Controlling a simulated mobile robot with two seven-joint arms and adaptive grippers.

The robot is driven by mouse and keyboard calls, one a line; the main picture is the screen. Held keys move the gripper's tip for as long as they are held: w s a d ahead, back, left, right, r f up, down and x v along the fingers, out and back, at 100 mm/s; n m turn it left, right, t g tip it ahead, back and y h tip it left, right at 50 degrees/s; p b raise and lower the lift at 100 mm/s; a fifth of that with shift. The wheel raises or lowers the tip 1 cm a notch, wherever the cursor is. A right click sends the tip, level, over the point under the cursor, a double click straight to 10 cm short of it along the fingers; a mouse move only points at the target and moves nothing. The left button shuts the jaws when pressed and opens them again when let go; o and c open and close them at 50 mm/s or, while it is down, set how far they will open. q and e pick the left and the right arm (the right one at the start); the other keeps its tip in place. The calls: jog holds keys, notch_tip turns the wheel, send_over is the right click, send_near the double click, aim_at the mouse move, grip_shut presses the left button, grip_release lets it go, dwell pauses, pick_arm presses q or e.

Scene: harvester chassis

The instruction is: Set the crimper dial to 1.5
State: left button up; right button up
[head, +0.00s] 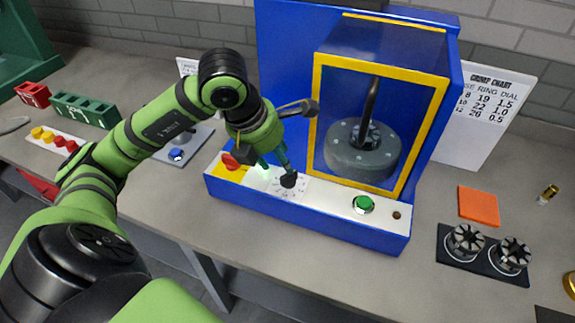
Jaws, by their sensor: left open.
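The blue crimper (305,222) stands on the bench with a yellow-framed opening and a white front panel. Its black dial (288,180) sits on a white marked scale on that panel; the numbers are too small to read. My left gripper (277,173) is open just above and to the left of the dial, one finger close to the knob; I cannot tell whether they touch. A crimp chart (486,108) at the back right lists hose, ring and dial values, with 1.5 in its first row. My right gripper is not in view.
A red switch on yellow (230,163) lies left of the dial, a green button (363,204) right of it. Die sets stand on a black mat (482,270) near an orange square (478,204). Green and red racks (85,109) stand at left.

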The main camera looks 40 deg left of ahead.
aim_at(286, 174)
pick_arm(q)
jog(key=p+x, duration=0.1)
jog(key=x, duration=0.4)
jog(key=shift+d+f, duration=0.1)
jog(key=shift+f, duration=0.25)
grip_shut()
